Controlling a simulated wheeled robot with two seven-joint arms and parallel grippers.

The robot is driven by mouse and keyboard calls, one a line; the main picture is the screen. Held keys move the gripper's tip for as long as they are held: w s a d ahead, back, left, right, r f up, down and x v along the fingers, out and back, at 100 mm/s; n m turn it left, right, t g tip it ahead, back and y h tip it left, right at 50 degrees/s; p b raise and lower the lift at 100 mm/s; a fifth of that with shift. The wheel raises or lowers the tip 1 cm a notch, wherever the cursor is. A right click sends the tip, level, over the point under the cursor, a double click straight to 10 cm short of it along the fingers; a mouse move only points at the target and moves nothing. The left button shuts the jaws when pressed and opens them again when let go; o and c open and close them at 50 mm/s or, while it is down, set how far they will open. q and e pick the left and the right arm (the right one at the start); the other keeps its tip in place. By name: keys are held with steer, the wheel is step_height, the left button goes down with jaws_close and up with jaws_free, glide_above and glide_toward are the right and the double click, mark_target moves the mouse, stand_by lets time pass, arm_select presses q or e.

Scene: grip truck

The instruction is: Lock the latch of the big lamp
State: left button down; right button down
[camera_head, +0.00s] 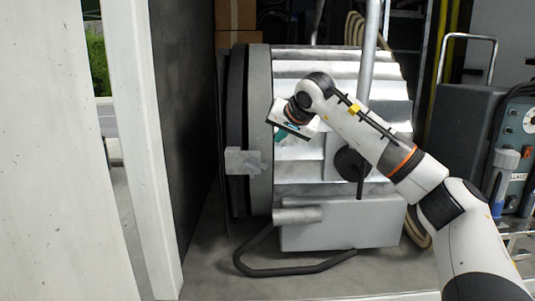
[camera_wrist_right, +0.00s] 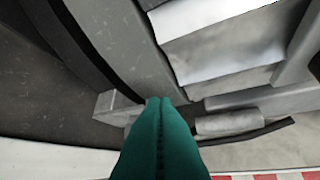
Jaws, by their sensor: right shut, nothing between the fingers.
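The big lamp (camera_head: 340,100) lies on its side, with a ribbed silver-grey housing and a dark front rim at its left. A light grey block-like latch (camera_head: 243,162) sits on the rim's left side; it also shows in the right wrist view (camera_wrist_right: 112,108). My right gripper (camera_head: 281,135) is above and right of the latch, in front of the housing. In the wrist view its green fingers (camera_wrist_right: 159,103) are pressed together and empty, their tips beside the latch; contact cannot be told. My left gripper is out of view.
A vertical grey pole (camera_head: 368,40) stands in front of the lamp. A black cable (camera_head: 290,271) loops on the floor below. A dark wall (camera_head: 190,130) rises at the left, and a dark grey case (camera_head: 462,130) stands at the right. Open floor lies in front.

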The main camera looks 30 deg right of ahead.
steer(key=p, duration=0.2)
glide_above(266, 167)
steer(key=s+d, duration=0.1)
steer(key=s, duration=0.1)
step_height(266, 167, down, 4)
steer(key=f, duration=0.1)
steer(key=a+f, duration=0.1)
steer(key=f, duration=0.1)
steer(key=shift+w+a+f, duration=0.1)
steer(key=shift+w+a, duration=0.15)
steer(key=shift+d+f, duration=0.1)
steer(key=shift+f, duration=0.15)
steer(key=shift+s+d+f+m+t+y+b, duration=0.1)
steer(key=shift+f+m+t+y+b, duration=0.35)
steer(key=shift+f+b, duration=0.75)
steer(key=shift+f, duration=0.1)
stand_by(0.3)
